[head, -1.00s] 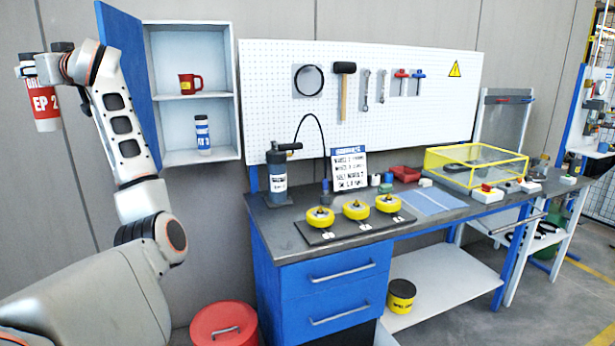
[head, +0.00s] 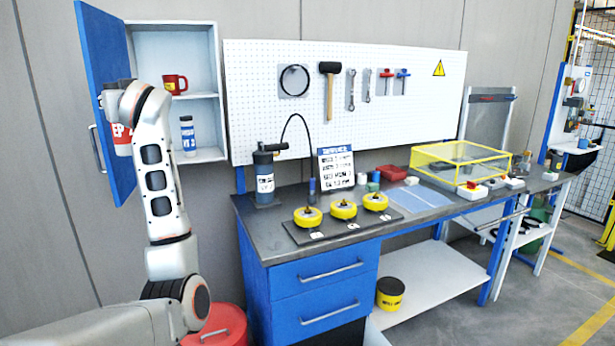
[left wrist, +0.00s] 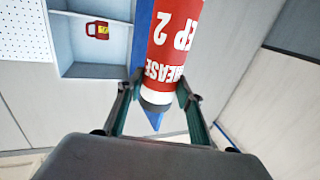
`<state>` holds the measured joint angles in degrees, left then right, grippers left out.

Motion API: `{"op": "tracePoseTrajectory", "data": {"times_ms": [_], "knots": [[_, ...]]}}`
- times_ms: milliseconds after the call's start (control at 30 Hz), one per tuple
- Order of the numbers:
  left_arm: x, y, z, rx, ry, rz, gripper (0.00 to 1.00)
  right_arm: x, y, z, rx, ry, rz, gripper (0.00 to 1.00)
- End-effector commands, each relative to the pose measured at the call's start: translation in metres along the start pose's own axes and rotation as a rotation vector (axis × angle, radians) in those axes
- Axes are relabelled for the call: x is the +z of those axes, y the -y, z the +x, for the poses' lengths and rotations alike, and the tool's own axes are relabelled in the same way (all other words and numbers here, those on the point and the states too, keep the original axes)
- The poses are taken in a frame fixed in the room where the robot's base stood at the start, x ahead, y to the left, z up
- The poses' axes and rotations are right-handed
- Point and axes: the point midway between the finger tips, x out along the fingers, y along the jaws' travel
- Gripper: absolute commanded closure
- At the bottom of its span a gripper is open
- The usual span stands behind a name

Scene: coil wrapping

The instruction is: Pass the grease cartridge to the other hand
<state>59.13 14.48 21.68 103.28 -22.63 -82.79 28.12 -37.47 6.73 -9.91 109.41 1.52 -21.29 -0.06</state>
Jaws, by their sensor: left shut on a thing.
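The grease cartridge, red with white "GREASE EP 2" lettering, shows in the left wrist view (left wrist: 172,50) and partly in the head view (head: 122,138). My left gripper (left wrist: 160,92) is shut on it near its white and dark end. In the head view the gripper and cartridge are in front of the open blue cabinet door, partly hidden by my left arm. My right gripper is not in view.
The workbench (head: 262,226) carries a grease pump (head: 264,178), yellow wheels (head: 343,209) and a yellow-framed box (head: 460,163). A red bin (head: 222,325) stands on the floor.

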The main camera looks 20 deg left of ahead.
Motion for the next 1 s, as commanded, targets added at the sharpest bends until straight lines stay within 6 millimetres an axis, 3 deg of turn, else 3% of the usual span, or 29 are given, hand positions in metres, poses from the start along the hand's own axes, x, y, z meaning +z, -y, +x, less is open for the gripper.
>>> {"op": "tracePoseTrajectory", "data": {"times_ms": [100, 400, 700, 1000], "knots": [[0.038, -0.039, -0.028, 0.130, -0.002, 0.004, 1.00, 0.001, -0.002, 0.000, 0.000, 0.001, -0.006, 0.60], [0.124, -0.103, -0.092, 0.416, -0.002, 0.005, 1.00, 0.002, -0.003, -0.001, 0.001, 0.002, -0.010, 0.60], [0.204, -0.138, -0.158, 0.670, 0.000, 0.006, 1.00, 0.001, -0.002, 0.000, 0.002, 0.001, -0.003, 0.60], [0.282, -0.152, -0.232, 0.915, 0.002, 0.007, 1.00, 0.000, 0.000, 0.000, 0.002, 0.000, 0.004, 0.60]]}}
